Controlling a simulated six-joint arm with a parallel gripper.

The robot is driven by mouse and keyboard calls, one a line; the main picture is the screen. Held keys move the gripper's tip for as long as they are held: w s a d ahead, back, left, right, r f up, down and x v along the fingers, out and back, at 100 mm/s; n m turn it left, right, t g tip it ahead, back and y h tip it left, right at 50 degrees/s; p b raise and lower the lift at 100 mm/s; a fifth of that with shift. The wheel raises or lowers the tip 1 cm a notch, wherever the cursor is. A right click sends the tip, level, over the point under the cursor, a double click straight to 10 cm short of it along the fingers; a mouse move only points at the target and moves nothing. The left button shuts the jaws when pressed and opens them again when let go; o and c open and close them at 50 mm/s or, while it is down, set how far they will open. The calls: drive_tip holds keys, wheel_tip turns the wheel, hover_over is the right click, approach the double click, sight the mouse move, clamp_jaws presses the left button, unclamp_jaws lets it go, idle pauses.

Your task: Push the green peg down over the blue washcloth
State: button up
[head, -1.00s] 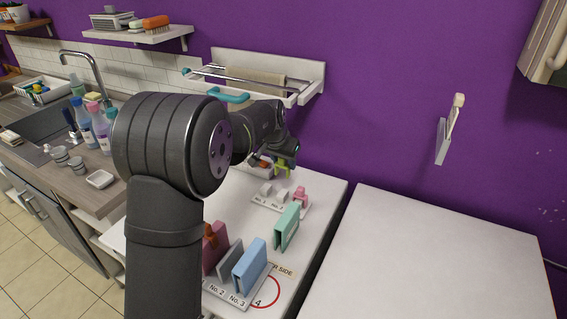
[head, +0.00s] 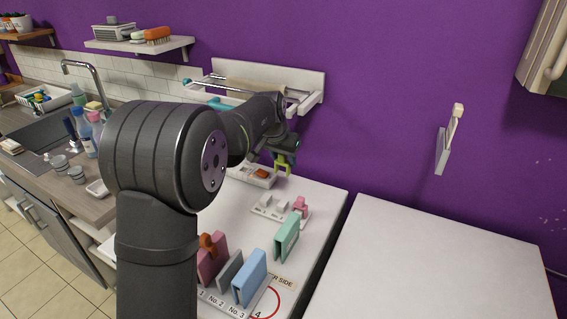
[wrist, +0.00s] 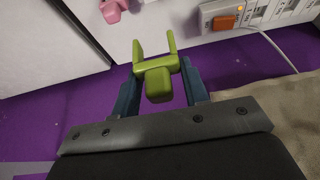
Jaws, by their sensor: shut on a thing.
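The green peg (head: 284,165) is between my gripper's jaws (wrist: 160,95), high at the back of the white counter. In the wrist view the green peg (wrist: 158,80) has its block between the blue-grey fingers and its two prongs pointing away from my gripper. The gripper is shut on it. The blue washcloth (head: 250,278) stands folded and upright in the front holder, by the label No. 3. It has no peg visible on it. My gripper is well behind it and above the counter. The washcloth is not in the wrist view.
A dark pink cloth (head: 212,258) with an orange-brown peg and a grey piece (head: 230,269) stand left of the blue one; a teal cloth (head: 287,238) stands behind right. A pink peg (head: 300,204) sits on a small rack. A power strip (wrist: 222,15) with an orange switch is near my gripper.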

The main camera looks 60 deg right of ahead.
drive_tip(key=shift+r, duration=0.65)
drive_tip(key=shift+s+a+n+t, duration=0.25)
drive_tip(key=shift+a+n+t, duration=0.05)
drive_tip(key=shift+a+n, duration=0.4)
drive_tip(key=s+a+n+y, duration=0.1)
drive_tip(key=a+n+y, duration=0.2)
drive_tip(key=a+n, duration=0.6)
drive_tip(key=s+a+r+n+y, duration=0.1)
drive_tip(key=s+a+n+y, duration=0.1)
drive_tip(key=a+n, duration=0.8)
drive_tip(key=s+a+r+n+y, duration=0.1)
drive_tip(key=a+n+y, duration=0.3)
drive_tip(key=a+n, duration=0.6)
drive_tip(key=shift+s+r+n, duration=0.15)
drive_tip(key=shift+s+n, duration=0.6)
drive_tip(key=shift+n, duration=2.05)
drive_tip(key=shift+f, duration=3.5)
